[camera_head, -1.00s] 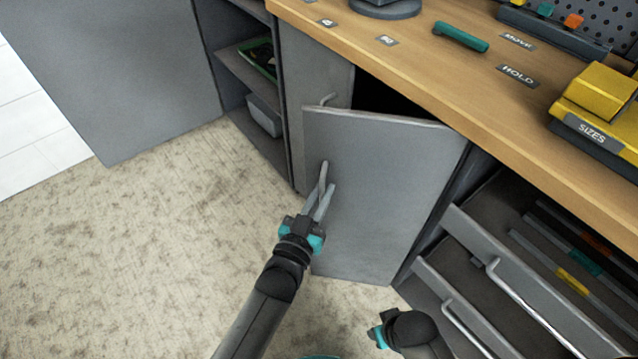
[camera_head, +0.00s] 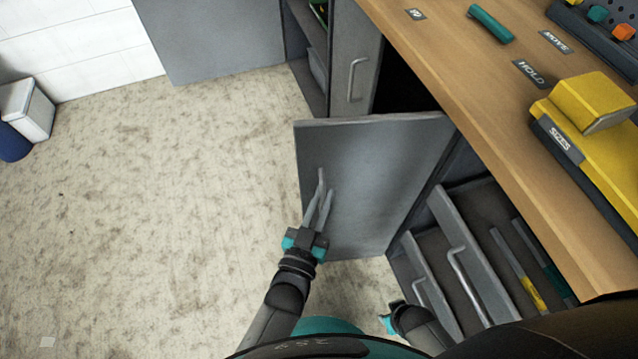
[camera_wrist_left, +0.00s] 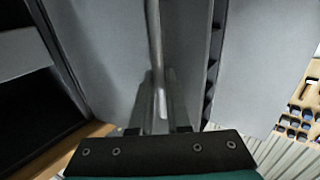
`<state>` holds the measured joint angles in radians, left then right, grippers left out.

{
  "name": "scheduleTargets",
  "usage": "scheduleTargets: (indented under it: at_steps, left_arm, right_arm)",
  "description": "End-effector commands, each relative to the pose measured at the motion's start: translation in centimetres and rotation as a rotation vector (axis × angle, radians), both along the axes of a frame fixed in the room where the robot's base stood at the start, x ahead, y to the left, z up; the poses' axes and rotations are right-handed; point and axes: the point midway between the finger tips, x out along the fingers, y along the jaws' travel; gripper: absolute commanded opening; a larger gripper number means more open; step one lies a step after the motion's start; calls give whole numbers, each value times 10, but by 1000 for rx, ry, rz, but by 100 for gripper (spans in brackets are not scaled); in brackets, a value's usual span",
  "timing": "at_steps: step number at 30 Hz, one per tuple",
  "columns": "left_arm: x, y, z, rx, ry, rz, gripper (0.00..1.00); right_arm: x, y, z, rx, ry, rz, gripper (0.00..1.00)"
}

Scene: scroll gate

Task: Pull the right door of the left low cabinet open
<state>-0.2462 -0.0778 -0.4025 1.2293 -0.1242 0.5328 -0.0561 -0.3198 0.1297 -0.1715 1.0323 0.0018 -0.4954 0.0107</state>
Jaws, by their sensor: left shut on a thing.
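The grey right door (camera_head: 385,180) of the left low cabinet stands swung out from the cabinet front, with a dark opening (camera_head: 405,90) behind it. My left gripper (camera_head: 321,203) is shut on the door's bar handle (camera_head: 321,180), near the door's free edge. In the left wrist view the handle (camera_wrist_left: 154,45) runs down between the fingers (camera_wrist_left: 160,105), against the grey door panel (camera_wrist_left: 105,50). My right gripper (camera_head: 386,320) is low in the head view, away from the door; its fingertips cannot be made out.
The closed left door (camera_head: 352,75) has its own handle. Partly open drawers (camera_head: 440,255) stand right of the swung door. The wooden worktop (camera_head: 480,110) overhangs above, with a yellow block (camera_head: 590,100). The floor (camera_head: 190,200) at left is clear; a white bin (camera_head: 30,105) stands far left.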

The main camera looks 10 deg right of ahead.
Motion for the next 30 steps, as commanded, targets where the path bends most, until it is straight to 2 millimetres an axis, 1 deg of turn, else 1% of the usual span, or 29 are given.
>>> scheduleTargets:
  at_steps: [1, 6, 19, 20, 21, 27, 30]
  left_arm:
    - [-4, -2, 0, 2, 2, -2, 0]
    - [-10, -3, 0, 3, 1, -3, 0]
    - [-12, -4, -1, 1, 0, -4, 0]
    - [-12, -4, -1, 1, 0, -4, 18]
    - [-12, -4, 0, 1, 0, -4, 23]
    - [-11, -3, 0, 1, 0, -2, 45]
    - [-11, -3, 0, 1, 0, -2, 45]
  right_arm:
    - [-1, -2, 0, -2, 0, 1, 50]
    - [-5, -4, -3, -4, -1, 0, 50]
    - [-6, -5, -3, -4, 0, 0, 50]
    - [-6, -5, -3, -4, 0, 0, 50]
    - [-6, -5, -4, -4, 0, 1, 50]
    - [-6, -5, -3, -4, 0, 1, 50]
    - [-6, -5, -3, -4, 0, 1, 50]
